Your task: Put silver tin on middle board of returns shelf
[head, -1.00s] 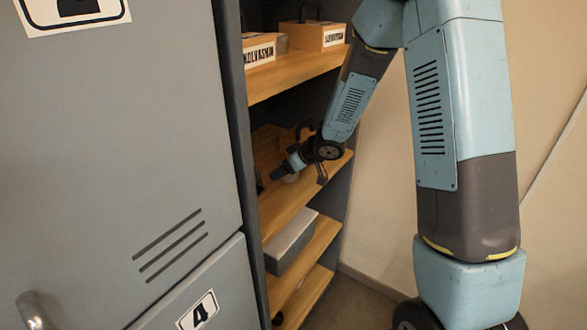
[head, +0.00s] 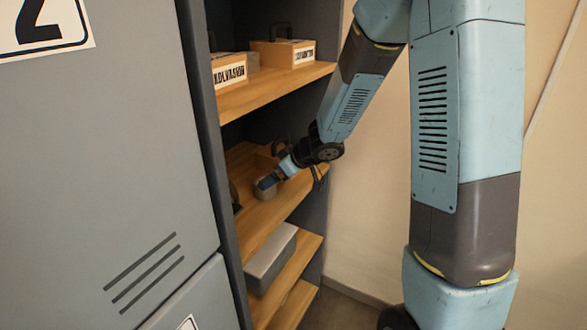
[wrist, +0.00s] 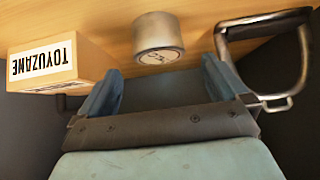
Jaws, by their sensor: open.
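The silver tin (head: 265,192) stands on the second visible board from the top (head: 250,225) of the shelf. It also shows in the wrist view (wrist: 158,38), upside down against the wooden board, just beyond and between my fingertips. My gripper (head: 268,182) reaches in over that board from the right, and its blue fingers partly cover the tin in the head view. In the wrist view my gripper (wrist: 160,75) has its fingers spread wide, with a gap between them and nothing held.
A wooden box labelled TOYUZANE (wrist: 60,65) is beside one finger. A dark metal handle (wrist: 268,25) is near the other. Labelled boxes (head: 283,53) stand on the board above, and a long grey box (head: 272,258) on the board below. A grey locker (head: 90,160) borders the shelf's left.

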